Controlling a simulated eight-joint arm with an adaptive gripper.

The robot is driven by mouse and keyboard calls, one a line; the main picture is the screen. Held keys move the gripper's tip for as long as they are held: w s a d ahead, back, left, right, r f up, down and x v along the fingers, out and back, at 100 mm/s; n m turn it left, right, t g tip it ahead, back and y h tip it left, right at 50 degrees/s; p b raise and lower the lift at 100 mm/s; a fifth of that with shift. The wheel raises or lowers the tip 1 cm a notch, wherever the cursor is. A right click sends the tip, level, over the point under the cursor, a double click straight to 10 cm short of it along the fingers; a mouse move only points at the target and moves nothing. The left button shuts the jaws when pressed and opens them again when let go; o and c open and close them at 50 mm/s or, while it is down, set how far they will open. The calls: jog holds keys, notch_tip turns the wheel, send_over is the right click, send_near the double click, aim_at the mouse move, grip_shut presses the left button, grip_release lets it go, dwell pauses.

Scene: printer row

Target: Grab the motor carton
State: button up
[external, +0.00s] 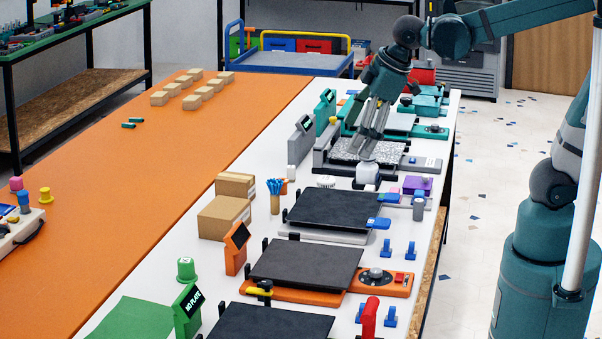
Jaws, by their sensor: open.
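My gripper is open. Two brown cardboard cartons stand left of the black print plates: a larger carton (222,218) in front and a smaller carton (236,185) just behind it. Both are well to the left of my gripper. Several small cardboard boxes (187,91) sit on the far orange table. No readable label shows which one is the motor carton.
A row of printers with flat plates runs along the white table, including a black plate (335,209), another black plate (305,264) and a speckled plate (369,150). A cup of blue sticks (275,197) stands beside the cartons. The orange surface (130,190) is mostly clear.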

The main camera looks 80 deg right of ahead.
jog(key=w+n+g+p, duration=0.1)
jog(key=w+n+p, duration=0.15)
jog(key=w, duration=0.65)
jog(key=n+g+h+p, duration=0.4)
jog(key=n, duration=0.6)
send_over(224, 206)
jog(key=a, duration=0.3)
jog(key=f, duration=1.5)
jog(key=shift+s+f, duration=0.25)
jog(key=shift+s, duration=0.1)
jog(key=shift+w+f+g, duration=0.3)
jog(key=shift+w+f, duration=0.1)
jog(key=shift+f, duration=0.35)
jog(key=shift+f, duration=0.1)
jog(key=shift+x, duration=1.25)
